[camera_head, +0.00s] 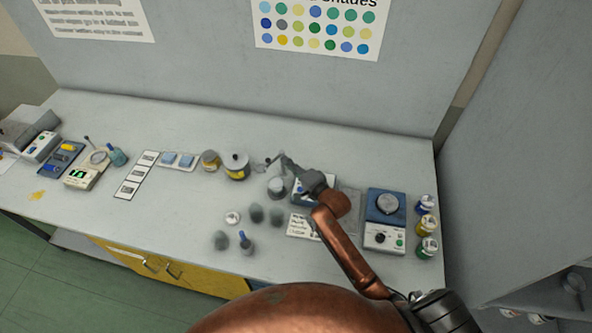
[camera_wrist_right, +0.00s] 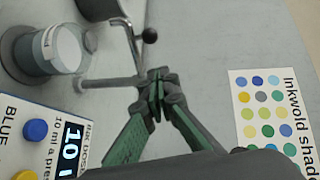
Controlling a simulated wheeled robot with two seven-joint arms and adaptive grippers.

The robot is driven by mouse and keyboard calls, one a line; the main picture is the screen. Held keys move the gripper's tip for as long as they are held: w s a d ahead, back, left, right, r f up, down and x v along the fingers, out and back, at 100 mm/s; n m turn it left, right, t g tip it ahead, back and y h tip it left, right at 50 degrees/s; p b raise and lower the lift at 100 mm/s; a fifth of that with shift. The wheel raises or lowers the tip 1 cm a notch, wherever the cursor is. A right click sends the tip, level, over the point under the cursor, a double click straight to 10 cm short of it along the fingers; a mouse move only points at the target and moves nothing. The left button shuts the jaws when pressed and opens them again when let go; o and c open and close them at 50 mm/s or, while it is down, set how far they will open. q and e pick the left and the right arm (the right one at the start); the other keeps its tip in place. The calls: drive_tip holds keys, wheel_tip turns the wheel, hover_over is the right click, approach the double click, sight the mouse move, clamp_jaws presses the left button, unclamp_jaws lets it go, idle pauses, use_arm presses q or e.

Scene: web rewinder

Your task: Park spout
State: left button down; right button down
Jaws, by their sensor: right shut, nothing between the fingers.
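My right gripper (camera_head: 283,163) reaches over the blue dispenser (camera_head: 298,191) from the right in the head view. In the right wrist view its green fingers (camera_wrist_right: 157,84) are shut with nothing between them. A thin grey bar that looks like the spout (camera_wrist_right: 107,83) lies level, with one end right at the fingertips. I cannot tell whether they touch. A rod with a black ball knob (camera_wrist_right: 149,35) stands just beyond. The dispenser front (camera_wrist_right: 45,140) shows a lit display, the word BLUE and coloured buttons. My left gripper is out of view.
A grey cup (camera_wrist_right: 50,50) stands beside the bar. A blue-topped device (camera_head: 385,208) and several paint jars (camera_head: 427,225) stand at the right. Small bottles (camera_head: 256,213) stand in front. The back of the bench (camera_head: 200,125) is clear.

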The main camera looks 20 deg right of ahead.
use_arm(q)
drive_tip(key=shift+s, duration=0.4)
use_arm(e)
drive_tip(key=a, duration=0.1)
drive_tip(key=w+a, duration=0.1)
drive_tip(key=a, duration=0.1)
drive_tip(key=shift+w+a+f, duration=0.15)
drive_tip(key=shift+w+f, duration=0.05)
drive_tip(key=shift+f, duration=0.15)
use_arm(q)
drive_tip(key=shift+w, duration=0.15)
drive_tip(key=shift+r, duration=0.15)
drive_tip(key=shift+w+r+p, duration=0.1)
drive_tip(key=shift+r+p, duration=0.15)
drive_tip(key=shift+p, duration=0.15)
use_arm(e)
drive_tip(key=shift+w+a, duration=0.15)
drive_tip(key=shift+a, duration=0.1)
